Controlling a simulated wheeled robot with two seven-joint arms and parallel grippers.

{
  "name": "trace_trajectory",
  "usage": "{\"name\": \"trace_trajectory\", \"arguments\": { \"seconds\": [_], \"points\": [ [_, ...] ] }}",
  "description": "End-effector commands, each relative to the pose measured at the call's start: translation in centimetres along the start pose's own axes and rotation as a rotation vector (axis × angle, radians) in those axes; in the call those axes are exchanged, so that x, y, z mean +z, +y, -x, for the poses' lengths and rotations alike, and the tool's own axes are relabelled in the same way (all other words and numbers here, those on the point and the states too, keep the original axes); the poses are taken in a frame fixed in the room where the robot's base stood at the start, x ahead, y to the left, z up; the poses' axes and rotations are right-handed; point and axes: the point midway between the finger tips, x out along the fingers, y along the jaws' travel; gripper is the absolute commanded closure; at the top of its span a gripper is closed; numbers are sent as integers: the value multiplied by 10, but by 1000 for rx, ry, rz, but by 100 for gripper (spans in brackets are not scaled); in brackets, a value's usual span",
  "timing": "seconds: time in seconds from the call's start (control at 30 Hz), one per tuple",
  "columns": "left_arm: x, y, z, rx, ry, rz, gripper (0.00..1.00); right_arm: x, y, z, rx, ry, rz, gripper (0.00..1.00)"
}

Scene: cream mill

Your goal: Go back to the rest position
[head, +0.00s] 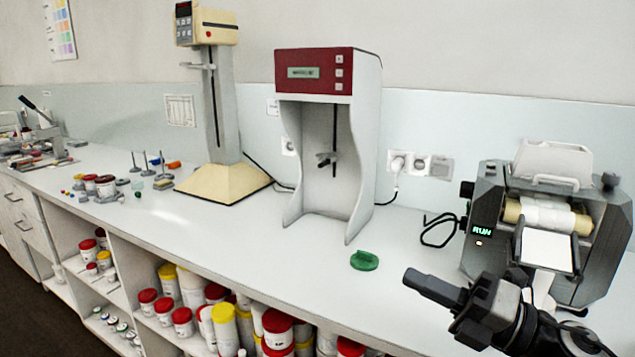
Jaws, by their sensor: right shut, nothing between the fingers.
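My right gripper (415,281) is in the lower right, in front of the mill, with its fingers together and pointing left. It holds nothing. My left gripper is not in view. The roller mill (483,215) stands on the right of the counter, with pale rollers, a white hopper on top and a white apron in front. Its small display reads RUN in green. My right arm covers part of the mill's lower front.
A green lid-like piece (364,261) lies on the counter (300,250) left of my right gripper. A red-topped cabinet device (312,71) and a cream stand mixer (217,185) stand behind. Jars (277,329) fill the shelves below. Small items crowd the left counter.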

Motion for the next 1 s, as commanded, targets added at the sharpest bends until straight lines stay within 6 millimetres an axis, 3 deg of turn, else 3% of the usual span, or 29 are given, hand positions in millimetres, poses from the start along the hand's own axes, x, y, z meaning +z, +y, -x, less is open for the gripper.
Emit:
{"name": "trace_trajectory", "arguments": {
  "seconds": [0.03,0.13,0.2,0.3,0.4,0.5,0.63,0.77,1.0],
  "points": [
    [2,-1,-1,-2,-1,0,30,-13,-25,6,17,-138,-244,100],
    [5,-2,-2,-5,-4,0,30,-37,-82,31,0,-430,-700,100],
    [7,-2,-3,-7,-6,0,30,-63,-122,55,-36,-616,-978,100],
    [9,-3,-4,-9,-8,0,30,-112,-169,89,-103,-845,-1307,100],
    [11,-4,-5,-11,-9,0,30,-166,-200,119,-175,-1037,-1569,100],
    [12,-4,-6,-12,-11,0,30,-213,-217,141,-236,-1182,-1763,100],
    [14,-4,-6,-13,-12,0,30,-253,-225,157,-290,-1298,-1912,100],
    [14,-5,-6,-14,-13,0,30,-268,-227,163,-310,-1340,-1965,100],
    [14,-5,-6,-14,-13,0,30,-268,-227,163,-312,-1340,-1966,100]
  ]
}}
